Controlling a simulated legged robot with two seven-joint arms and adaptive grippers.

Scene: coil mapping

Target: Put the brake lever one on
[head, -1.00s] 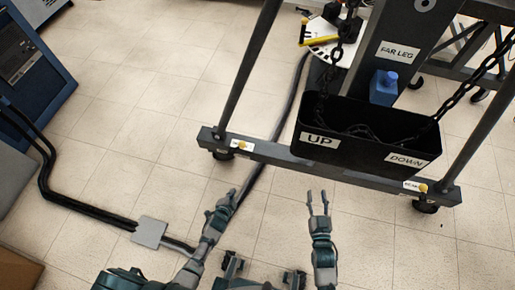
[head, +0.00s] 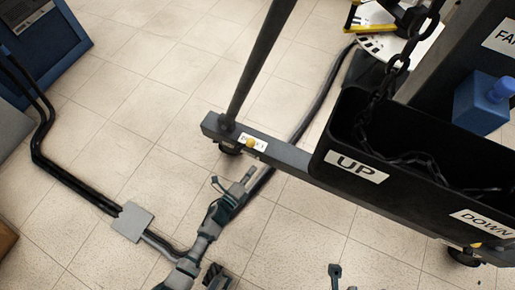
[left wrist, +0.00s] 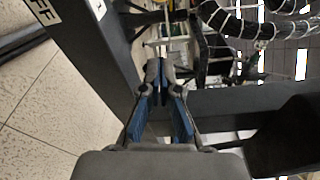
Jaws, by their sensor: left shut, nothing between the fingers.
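A small yellow knob (head: 250,143) sits beside a white label on the near rail of the dark frame, close to its left end. I take it for brake lever one; the label is too small to read. My left gripper (head: 249,174) is shut and empty just below the rail, apart from the knob. In the left wrist view the left gripper (left wrist: 166,68) has its fingers together, with a dark beam and part of a label ending in "FF" (left wrist: 44,10) at upper left. My right gripper (head: 342,277) shows only partly at the bottom edge.
A caster (head: 230,147) stands under the rail. Black cables (head: 75,188) and a grey plate (head: 132,222) lie on the floor at left.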

